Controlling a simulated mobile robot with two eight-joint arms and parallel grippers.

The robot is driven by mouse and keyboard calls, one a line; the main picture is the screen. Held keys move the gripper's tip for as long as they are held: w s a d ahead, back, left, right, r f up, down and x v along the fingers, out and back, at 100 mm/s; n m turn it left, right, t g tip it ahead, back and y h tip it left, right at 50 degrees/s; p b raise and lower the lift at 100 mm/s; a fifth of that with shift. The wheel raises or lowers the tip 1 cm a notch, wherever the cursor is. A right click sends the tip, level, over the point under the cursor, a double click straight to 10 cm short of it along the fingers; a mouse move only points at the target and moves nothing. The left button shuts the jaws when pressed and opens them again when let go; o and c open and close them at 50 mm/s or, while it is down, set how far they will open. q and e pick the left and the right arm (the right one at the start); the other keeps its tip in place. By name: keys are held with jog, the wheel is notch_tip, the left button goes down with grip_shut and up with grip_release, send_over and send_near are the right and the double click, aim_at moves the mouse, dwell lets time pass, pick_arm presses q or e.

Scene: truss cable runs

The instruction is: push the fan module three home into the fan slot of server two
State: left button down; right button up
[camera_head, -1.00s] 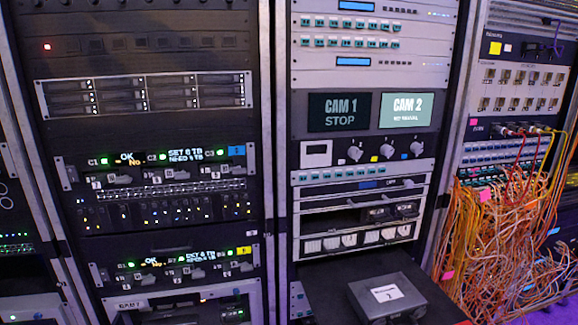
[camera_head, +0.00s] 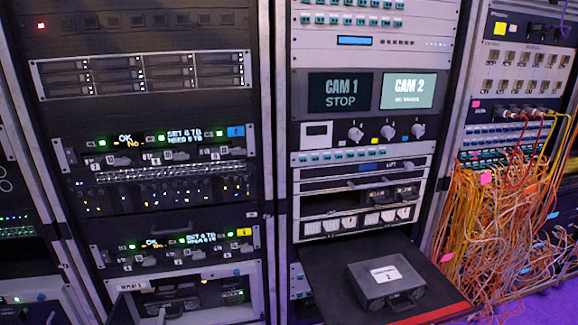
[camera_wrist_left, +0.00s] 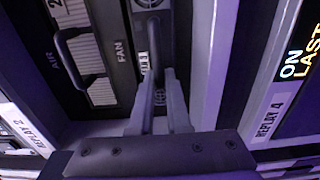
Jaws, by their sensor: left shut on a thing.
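Server two, labelled REPLAY 2 (camera_head: 128,286), is low in the left rack in the head view, with a light front around a dark bay (camera_head: 190,296). Its label (camera_wrist_left: 20,128) also shows in the left wrist view. The fan module (camera_wrist_left: 149,38), a dark grey piece with a round grille and a small white label, is in the middle there, beside the printed word FAN. My left gripper (camera_wrist_left: 163,75) is shut on its near part, which the fingers mostly hide. How deep the module sits cannot be told. In the head view only a small grey part of my left gripper (camera_head: 162,314) shows. My right gripper is not in view.
A slatted panel with a black handle (camera_wrist_left: 72,50) lies just left of the fan module in the left wrist view. A pale upright (camera_wrist_left: 205,60) is close on the right. A grey box (camera_head: 386,280) rests on a dark shelf. Loose cables (camera_head: 495,235) hang at right.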

pick_arm(q)
jog(key=shift+w+a, duration=0.1)
jog(key=shift+w, duration=0.3)
dwell(0.3)
jog(key=c, duration=0.8)
grip_release()
jog(key=p+v, duration=0.1)
jog(key=v, duration=0.9)
jog(key=shift+s, duration=0.35)
